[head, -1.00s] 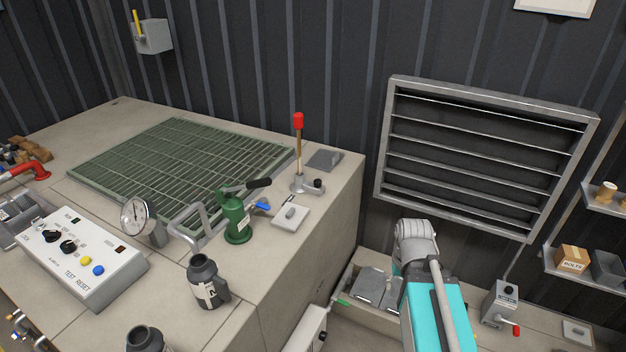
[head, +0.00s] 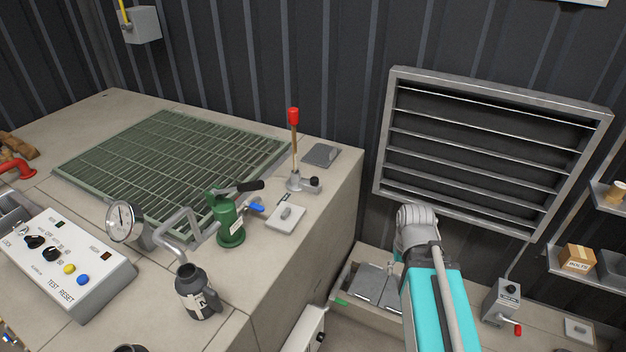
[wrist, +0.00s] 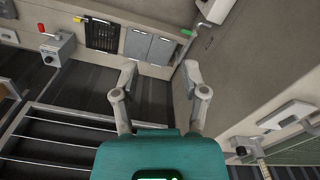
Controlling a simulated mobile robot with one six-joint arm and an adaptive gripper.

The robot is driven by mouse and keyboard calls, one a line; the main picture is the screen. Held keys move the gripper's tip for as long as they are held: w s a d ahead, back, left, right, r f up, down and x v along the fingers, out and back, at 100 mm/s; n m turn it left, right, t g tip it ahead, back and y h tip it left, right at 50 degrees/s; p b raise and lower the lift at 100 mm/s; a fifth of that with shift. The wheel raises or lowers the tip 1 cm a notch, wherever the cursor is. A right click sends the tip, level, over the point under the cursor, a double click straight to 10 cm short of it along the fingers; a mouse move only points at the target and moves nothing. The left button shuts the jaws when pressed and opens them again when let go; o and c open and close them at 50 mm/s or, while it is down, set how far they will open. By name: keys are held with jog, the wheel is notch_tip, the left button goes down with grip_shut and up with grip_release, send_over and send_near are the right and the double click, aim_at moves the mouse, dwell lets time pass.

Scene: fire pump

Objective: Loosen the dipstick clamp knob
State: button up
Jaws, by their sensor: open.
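The dipstick (head: 294,142) stands upright on the concrete block, with a red grip on top. A small grey clamp (head: 295,182) is at its foot, with a dark round knob (head: 315,181) on its right side. In the head view my arm is at the lower right and the fingers are hidden.
A green hand pump (head: 230,220) and a plate with a handle (head: 286,217) stand close in front of the dipstick. A dark flat pad (head: 321,155) lies behind it. The louvre (head: 490,150) is on the wall.

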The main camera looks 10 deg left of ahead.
jog(key=shift+d, duration=0.25)
jog(key=o, duration=0.3)
jog(key=shift+w, duration=0.15)
jog(key=shift+o, duration=0.2)
notch_tip(320, 180, up, 9)
jog(key=m+p, duration=0.9)
jog(key=m, duration=0.6)
send_over(315, 179)
jog(key=shift+a+f, duration=0.1)
jog(key=shift+f, duration=0.05)
jog(key=shift+f+b, duration=0.2)
jog(key=shift+b, duration=0.1)
notch_tip(315, 179, down, 14)
jog(key=b, duration=1.3)
jog(key=shift+r, duration=0.25)
